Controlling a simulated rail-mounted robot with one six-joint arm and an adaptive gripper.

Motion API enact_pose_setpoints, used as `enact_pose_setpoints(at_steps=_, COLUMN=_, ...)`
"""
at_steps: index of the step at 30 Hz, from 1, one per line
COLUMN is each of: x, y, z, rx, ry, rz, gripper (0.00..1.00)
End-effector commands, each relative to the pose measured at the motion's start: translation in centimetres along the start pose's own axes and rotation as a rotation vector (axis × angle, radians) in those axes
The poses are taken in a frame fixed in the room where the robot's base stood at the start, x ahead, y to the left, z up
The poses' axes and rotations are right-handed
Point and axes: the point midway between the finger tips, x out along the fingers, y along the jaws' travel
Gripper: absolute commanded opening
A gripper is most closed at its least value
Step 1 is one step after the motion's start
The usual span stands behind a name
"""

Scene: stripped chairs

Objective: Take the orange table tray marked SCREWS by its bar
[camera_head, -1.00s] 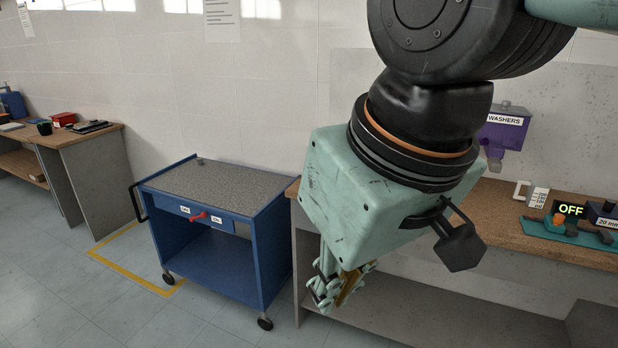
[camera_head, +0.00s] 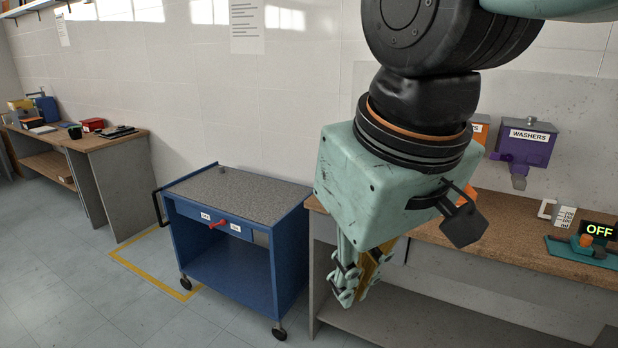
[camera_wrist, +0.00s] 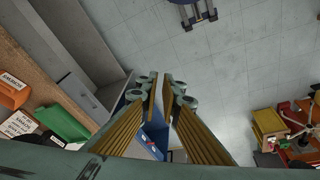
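In the wrist view, an orange tray (camera_wrist: 12,90) with a white label lies on the wooden bench at the left edge, partly cut off. Its label is upside down and too small to read surely; its bar cannot be made out. In the head view, a small orange patch (camera_head: 469,194) shows behind my wrist above the bench; I cannot tell if it is this tray. My gripper (camera_head: 350,292) points down in front of the bench's left end, apart from the tray. In the wrist view, my gripper (camera_wrist: 159,84) has a gap between its fingers and holds nothing.
A green tray (camera_wrist: 61,121) lies beside the orange one. A purple WASHERS dispenser (camera_head: 525,145) hangs on the wall, with an orange dispenser (camera_head: 480,128) partly hidden beside it. A blue trolley (camera_head: 237,232) stands left of the bench (camera_head: 510,240). The floor at left is open.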

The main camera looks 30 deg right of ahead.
Motion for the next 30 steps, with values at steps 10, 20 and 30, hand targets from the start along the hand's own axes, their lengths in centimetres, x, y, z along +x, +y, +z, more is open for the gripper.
enact_pose_setpoints(at_steps=10, x=-0.5, y=3.9, z=-4.6, rx=-0.080, ry=-0.091, rz=0.075, gripper=0.06)
enact_pose_setpoints(at_steps=20, x=-0.4, y=7.9, z=-8.8, rx=-0.159, ry=-0.181, rz=0.141, gripper=0.06)
enact_pose_setpoints(at_steps=30, x=0.3, y=12.5, z=-13.0, rx=-0.238, ry=-0.283, rz=0.202, gripper=0.06)
